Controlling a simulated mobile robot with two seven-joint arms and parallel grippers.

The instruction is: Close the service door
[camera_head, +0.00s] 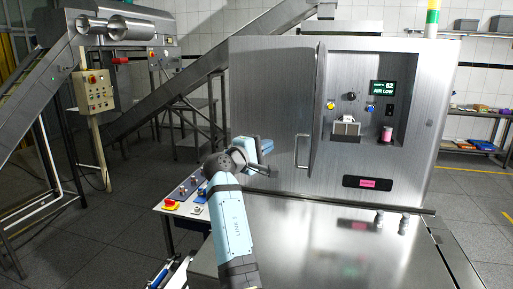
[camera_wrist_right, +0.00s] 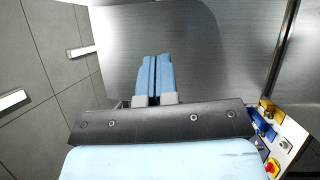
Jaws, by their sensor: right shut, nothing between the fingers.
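The service door (camera_head: 317,100) is a brushed-metal panel on the front of the steel cabinet (camera_head: 270,90). It stands open, swung outward at the left side of the recess (camera_head: 345,70), and I see it nearly edge-on. Its bar handle (camera_head: 302,150) is low on the panel. My right gripper (camera_head: 267,147) is left of the handle, apart from it in the picture, in front of the cabinet. In the right wrist view its two blue fingers (camera_wrist_right: 155,78) are together and empty, before a bare metal surface. My left gripper is not in view.
The recess holds a small display (camera_head: 382,88), knobs and a pink-labelled canister (camera_head: 387,134). A steel table (camera_head: 320,245) with two small metal posts lies in front. A control panel with a red button (camera_head: 171,205) is left of my arm. A conveyor stands behind.

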